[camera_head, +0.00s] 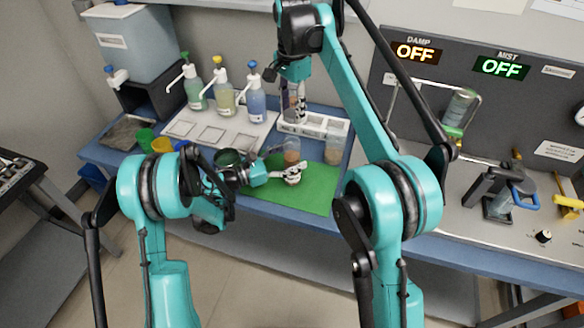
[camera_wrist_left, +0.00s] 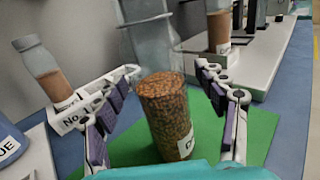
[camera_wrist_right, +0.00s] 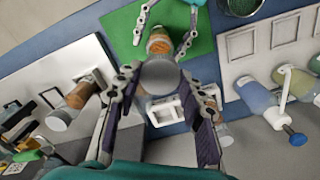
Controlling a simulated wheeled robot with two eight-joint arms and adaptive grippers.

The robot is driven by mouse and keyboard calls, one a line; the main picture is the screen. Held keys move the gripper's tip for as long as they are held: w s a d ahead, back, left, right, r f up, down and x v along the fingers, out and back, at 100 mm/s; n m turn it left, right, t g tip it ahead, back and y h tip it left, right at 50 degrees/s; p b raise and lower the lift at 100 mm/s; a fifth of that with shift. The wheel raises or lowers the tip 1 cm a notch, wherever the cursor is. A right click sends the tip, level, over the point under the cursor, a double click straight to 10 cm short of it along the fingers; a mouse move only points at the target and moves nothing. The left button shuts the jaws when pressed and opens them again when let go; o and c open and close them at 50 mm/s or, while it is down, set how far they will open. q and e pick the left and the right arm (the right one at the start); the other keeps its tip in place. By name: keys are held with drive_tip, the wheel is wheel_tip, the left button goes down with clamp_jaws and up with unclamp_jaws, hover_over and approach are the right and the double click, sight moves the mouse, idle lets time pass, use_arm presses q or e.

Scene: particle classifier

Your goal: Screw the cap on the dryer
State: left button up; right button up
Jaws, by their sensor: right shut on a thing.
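The dryer (camera_wrist_left: 168,118) is an upright jar of brown grains with a white label starting with D, on the green mat (camera_wrist_left: 252,132). It also shows in the head view (camera_head: 292,150). My left gripper (camera_head: 290,172) is open, its fingers on both sides of the jar with a visible gap at the left finger in the left wrist view. My right gripper (camera_wrist_right: 160,80) points down above the jar and is shut on a clear, greyish round piece (camera_wrist_right: 160,76), which looks like the cap. Whether this piece touches the jar's top cannot be told.
A white rack (camera_head: 314,126) stands behind the mat, and another grain jar (camera_head: 334,148) stands to the right. Pump bottles (camera_head: 224,93) and a white tray (camera_head: 216,133) are to the left. A grey control panel (camera_head: 480,100) is at the right.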

use_arm(q)
clamp_jaws()
use_arm(e)
hover_over(292, 141)
drive_tip(key=shift+f, duration=2.5)
drive_tip(key=shift+f, duration=0.9)
drive_tip(key=shift+f, duration=0.55)
